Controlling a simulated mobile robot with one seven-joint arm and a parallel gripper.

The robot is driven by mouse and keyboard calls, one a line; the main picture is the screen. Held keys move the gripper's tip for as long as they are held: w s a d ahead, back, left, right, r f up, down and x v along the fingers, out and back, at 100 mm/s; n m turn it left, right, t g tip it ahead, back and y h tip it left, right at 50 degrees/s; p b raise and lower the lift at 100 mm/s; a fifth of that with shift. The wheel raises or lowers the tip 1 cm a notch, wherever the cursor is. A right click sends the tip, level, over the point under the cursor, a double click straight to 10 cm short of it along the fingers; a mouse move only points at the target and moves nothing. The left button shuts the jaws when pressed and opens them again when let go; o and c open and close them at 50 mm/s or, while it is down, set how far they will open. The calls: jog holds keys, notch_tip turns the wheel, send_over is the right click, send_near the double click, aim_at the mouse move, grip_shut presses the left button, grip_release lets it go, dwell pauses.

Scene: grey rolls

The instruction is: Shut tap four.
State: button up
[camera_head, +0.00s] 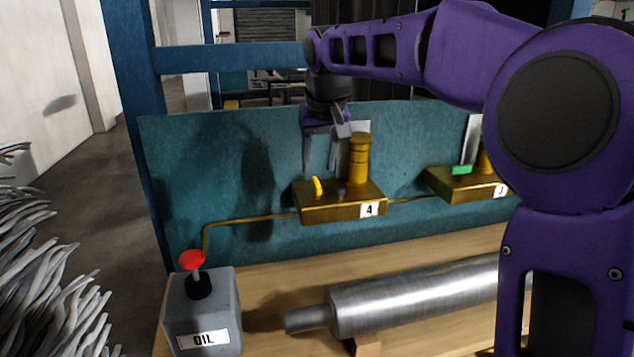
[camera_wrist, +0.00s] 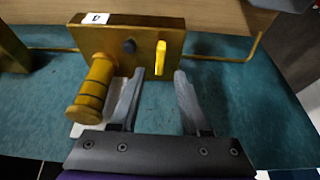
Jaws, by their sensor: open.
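Tap four is a brass block (camera_head: 340,203) with a "4" plate, mounted on a teal panel. Its small yellow lever (camera_head: 318,186) is on the block's left part, left of a ribbed yellow cylinder (camera_head: 359,160). The wrist view shows the block (camera_wrist: 120,38), the lever (camera_wrist: 161,58) and the cylinder (camera_wrist: 93,88). In that view the lever lies crosswise to the pipe's line. My gripper (camera_head: 320,166) is open, above the lever. In the wrist view my gripper (camera_wrist: 159,74) has its fingertips on either side of the lever's near end, without visible contact.
Another brass tap block (camera_head: 455,187) with a green lever (camera_head: 461,170) stands right, partly hidden by my arm. A thin pipe (camera_head: 250,221) joins the blocks and the grey OIL box (camera_head: 205,310) with its red knob (camera_head: 192,260). A metal roll (camera_head: 415,300) lies in front.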

aim_at(316, 181)
jog(key=x, duration=0.5)
jog(key=shift+b, duration=0.35)
grip_shut()
